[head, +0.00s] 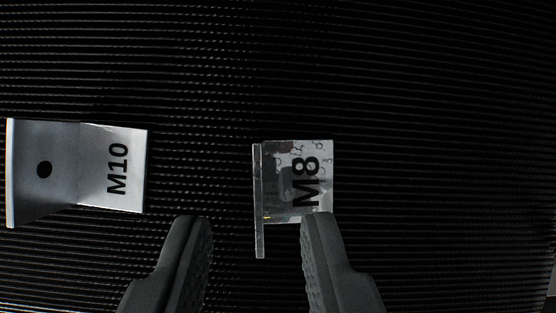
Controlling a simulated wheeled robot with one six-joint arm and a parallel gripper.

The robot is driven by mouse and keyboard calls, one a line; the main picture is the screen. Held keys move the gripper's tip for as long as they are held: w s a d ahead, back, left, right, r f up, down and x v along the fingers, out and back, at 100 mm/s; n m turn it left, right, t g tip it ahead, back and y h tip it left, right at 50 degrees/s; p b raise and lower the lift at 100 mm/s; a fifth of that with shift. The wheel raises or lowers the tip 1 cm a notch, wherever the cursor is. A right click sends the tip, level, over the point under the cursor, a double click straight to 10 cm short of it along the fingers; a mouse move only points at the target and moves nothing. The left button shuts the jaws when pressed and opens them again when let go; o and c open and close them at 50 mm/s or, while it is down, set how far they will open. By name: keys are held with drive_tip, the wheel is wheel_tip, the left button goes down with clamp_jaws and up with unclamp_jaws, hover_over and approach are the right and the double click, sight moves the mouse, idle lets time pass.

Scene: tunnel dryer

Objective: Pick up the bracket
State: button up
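Two brackets lie on a black ribbed surface in the head view. The bracket marked M8 (285,185) is glossy, with a flat labelled face and a thin upright flange on its left side. The bracket marked M10 (95,170) is pale metal at the left, with a dark hole in its left plate. My gripper (256,228) is open, with its two dark textured fingers apart at the bottom. The right fingertip overlaps the lower right corner of the M8 bracket in the picture, and the flange shows between the fingers. I cannot tell whether they touch.
The black ribbed surface (430,120) fills almost the whole view and is clear to the right and at the top. A small pale edge (551,275) shows at the lower right border.

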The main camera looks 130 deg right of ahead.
sight(258, 206)
drive_tip(key=x, duration=0.4)
drive_tip(key=shift+w+f, duration=0.1)
drive_tip(key=shift+f, duration=0.3)
clamp_jaws()
drive_tip(key=shift+r, duration=0.15)
wheel_tip(258, 206, up, 10)
drive_tip(key=shift+f, duration=0.1)
